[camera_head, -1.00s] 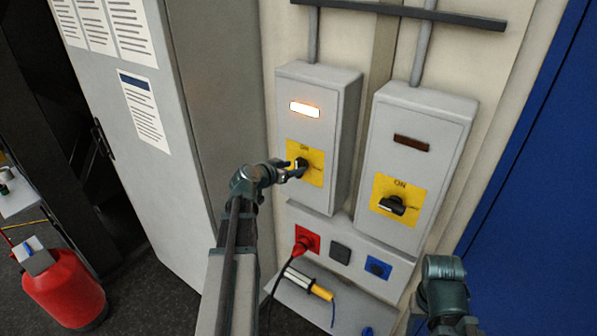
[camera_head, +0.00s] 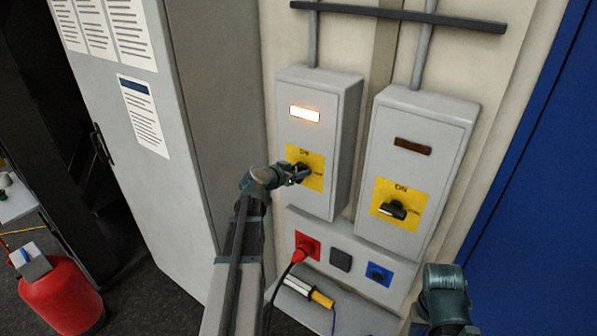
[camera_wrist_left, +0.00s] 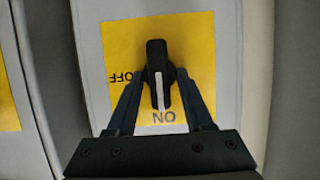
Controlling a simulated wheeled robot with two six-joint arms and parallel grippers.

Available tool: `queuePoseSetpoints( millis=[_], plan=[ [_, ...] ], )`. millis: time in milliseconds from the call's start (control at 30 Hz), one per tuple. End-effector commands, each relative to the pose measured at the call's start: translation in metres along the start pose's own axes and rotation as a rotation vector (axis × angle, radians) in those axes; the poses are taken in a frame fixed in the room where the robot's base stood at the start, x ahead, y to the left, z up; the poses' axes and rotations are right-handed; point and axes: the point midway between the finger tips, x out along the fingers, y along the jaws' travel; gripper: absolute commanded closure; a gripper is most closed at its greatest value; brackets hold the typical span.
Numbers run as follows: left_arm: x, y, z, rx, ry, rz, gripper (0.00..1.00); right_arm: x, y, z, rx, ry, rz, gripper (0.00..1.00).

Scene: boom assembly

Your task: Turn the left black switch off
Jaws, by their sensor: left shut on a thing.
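The left black switch (camera_wrist_left: 156,58) sits on a yellow plate (camera_wrist_left: 195,42) on the left grey box (camera_head: 309,92). In the left wrist view, which shows the plate upside down, its white line points at ON and OFF is to the side. My left gripper (camera_wrist_left: 160,92) has one finger on each side of the switch and is shut on it. In the head view the left gripper (camera_head: 300,173) hides part of the switch. The lamp (camera_head: 305,113) above it glows. My right arm shows at the lower right, but its fingers are out of view.
A second grey box (camera_head: 420,116) with a black switch (camera_head: 393,210) and an unlit lamp (camera_head: 412,146) stands to the right. Below are red (camera_head: 308,245) and blue (camera_head: 379,273) sockets, with a red plug in the red one. A grey cabinet stands left.

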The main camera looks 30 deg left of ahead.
Motion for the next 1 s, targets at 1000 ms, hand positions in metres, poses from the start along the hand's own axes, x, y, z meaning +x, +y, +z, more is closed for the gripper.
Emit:
queuePoseSetpoints(
  millis=[1000],
  plan=[
    [0.003, -0.008, 0.006, -0.58, -0.001, 0.242, 1.0, 0.023, -0.002, -0.002, 0.001, 0.001, 0.0, 0.5]
  ],
)
